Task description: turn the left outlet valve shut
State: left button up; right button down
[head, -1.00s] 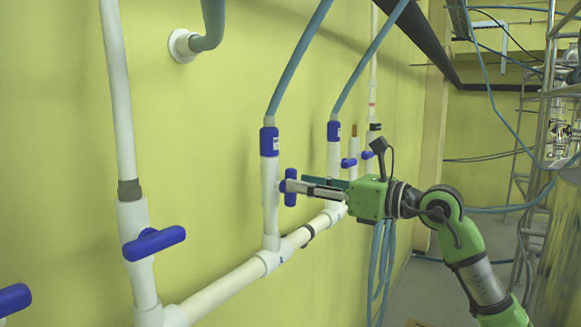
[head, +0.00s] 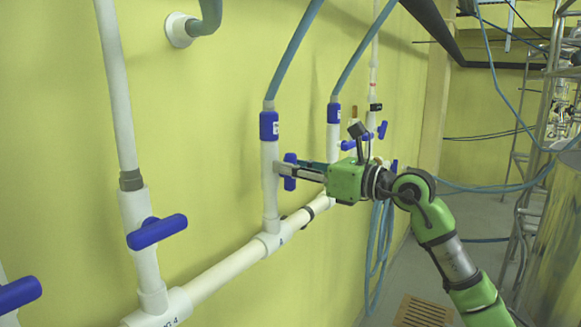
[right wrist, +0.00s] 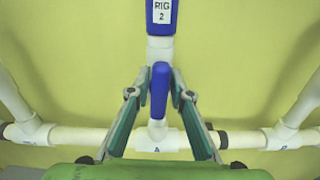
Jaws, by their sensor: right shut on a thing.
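The outlet valve has a blue handle (head: 290,184) on a white vertical pipe (head: 270,195) with a blue collar and hose on top. In the right wrist view the handle (right wrist: 160,90) stands upright, in line with the pipe, below a blue collar labelled RIG 2 (right wrist: 162,14). My right gripper (head: 284,171) reaches in from the right and is shut on this handle. In the right wrist view its two fingers (right wrist: 160,80) flank the handle, one on each side. The fingers hide part of the handle in the head view. My left gripper is not in view.
A second hosed pipe (head: 333,133) with a blue handle (head: 356,142) stands just beyond. A larger blue handle (head: 157,231) and another (head: 19,293) are nearer, at left. A white horizontal pipe (head: 215,280) runs below.

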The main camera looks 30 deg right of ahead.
jog(key=m, duration=0.4)
jog(key=shift+w+d+f+m+b, duration=0.1)
jog(key=shift+d+m+b, duration=0.15)
jog(key=shift+m+b, duration=0.15)
jog(key=m, duration=0.5)
jog(key=shift+w+d+f, duration=0.1)
jog(key=shift+d+f, duration=0.05)
jog(key=shift+d, duration=0.1)
jog(key=shift+d+f+m, duration=0.1)
jog(key=shift+f+m, duration=0.1)
jog(key=shift+m, duration=1.7)
jog(key=shift+f+m, duration=0.15)
jog(key=shift+m, duration=1.75)
jog(key=c, duration=2)
grip_release()
jog(key=shift+o, duration=0.2)
